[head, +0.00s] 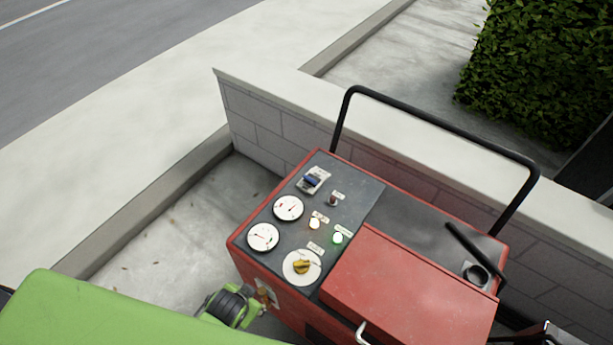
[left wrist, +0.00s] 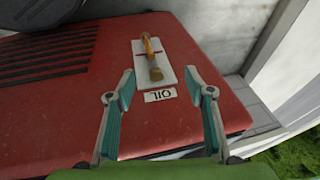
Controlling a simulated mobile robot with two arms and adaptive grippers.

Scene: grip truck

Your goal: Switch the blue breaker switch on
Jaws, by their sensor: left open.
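The blue breaker switch (head: 312,181) sits on a small white mount at the far left corner of the dark control panel (head: 352,200). It is small, and I cannot tell which way its lever is set. My left gripper (left wrist: 158,82) is open and empty in the left wrist view. Its teal-padded fingers are apart over the machine's red side, near an orange-yellow handle on a white plate (left wrist: 168,76) and a label reading OIL (left wrist: 160,95). The switch is not in the left wrist view. In the head view my green arm is at the lower left, and its fingers are hidden.
A low block wall (head: 282,124) runs behind the machine.

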